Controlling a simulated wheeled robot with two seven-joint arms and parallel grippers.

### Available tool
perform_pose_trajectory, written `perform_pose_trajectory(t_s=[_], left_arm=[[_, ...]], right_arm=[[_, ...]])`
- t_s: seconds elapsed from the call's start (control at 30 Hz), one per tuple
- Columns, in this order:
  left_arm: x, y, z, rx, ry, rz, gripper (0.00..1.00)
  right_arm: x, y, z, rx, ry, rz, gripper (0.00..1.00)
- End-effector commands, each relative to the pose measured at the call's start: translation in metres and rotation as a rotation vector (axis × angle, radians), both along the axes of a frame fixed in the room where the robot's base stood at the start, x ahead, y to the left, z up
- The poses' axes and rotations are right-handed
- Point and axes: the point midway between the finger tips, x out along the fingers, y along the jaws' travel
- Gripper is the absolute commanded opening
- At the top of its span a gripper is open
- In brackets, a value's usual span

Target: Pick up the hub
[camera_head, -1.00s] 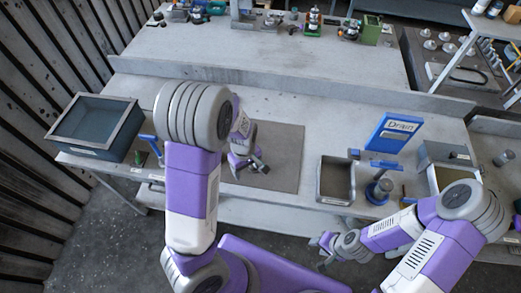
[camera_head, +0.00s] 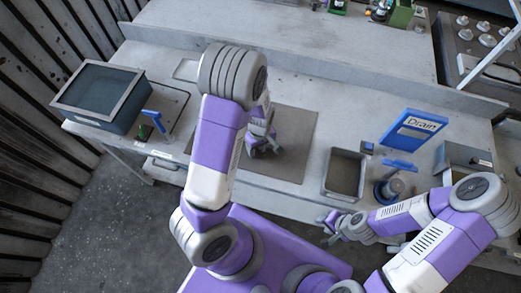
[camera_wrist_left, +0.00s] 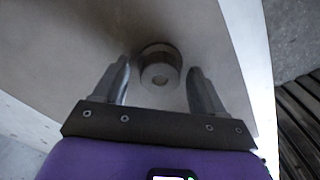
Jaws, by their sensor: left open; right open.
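The hub (camera_wrist_left: 160,65) is a short round metal piece with a central hole. In the left wrist view it stands on a grey-brown surface, between and just beyond the two fingertips. My left gripper (camera_wrist_left: 159,72) is open, with a finger on each side of the hub and visible gaps. In the head view my left gripper (camera_head: 264,152) is low over the mat (camera_head: 297,128); I cannot make out the hub there. My right gripper (camera_head: 328,224) is open and empty in front of the table's front edge.
A dark open bin (camera_head: 97,95) stands at the table's left, with a blue-handled tool (camera_head: 154,121) beside it. The mat is mostly clear.

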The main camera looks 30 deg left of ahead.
Motion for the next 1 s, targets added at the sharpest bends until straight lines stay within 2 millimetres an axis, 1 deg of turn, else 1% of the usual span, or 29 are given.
perform_pose_trajectory(t_s=[0.13, 0.17, 0.4, 0.57, 0.77, 0.83, 0.93, 1.0], left_arm=[[0.000, 0.000, 0.001, -0.001, -0.001, 0.000, 0.71], [0.000, 0.000, 0.001, -0.001, -0.001, 0.000, 0.68], [0.000, 0.000, 0.001, 0.000, -0.001, 0.000, 0.31], [0.000, 0.000, 0.001, 0.000, -0.001, 0.000, 0.07], [0.000, 0.000, 0.001, 0.000, -0.001, 0.000, 0.06], [0.001, 0.000, 0.005, 0.001, -0.003, -0.001, 0.06], [0.001, 0.000, 0.018, 0.000, -0.005, -0.001, 0.06], [0.001, 0.000, 0.032, -0.001, -0.007, -0.002, 0.06]], right_arm=[[0.000, 0.000, 0.000, 0.000, 0.000, 0.000, 0.43], [0.000, 0.000, 0.000, 0.000, 0.000, 0.000, 0.43], [0.000, 0.000, 0.000, 0.000, 0.000, 0.000, 0.43], [0.000, 0.000, 0.000, 0.000, 0.000, 0.000, 0.43], [0.000, 0.000, 0.001, 0.000, 0.000, 0.000, 0.43], [0.000, 0.000, 0.001, 0.000, 0.000, 0.000, 0.43], [0.000, 0.000, 0.004, 0.000, 0.000, 0.000, 0.43], [0.000, 0.000, 0.008, 0.000, 0.000, 0.000, 0.43]])
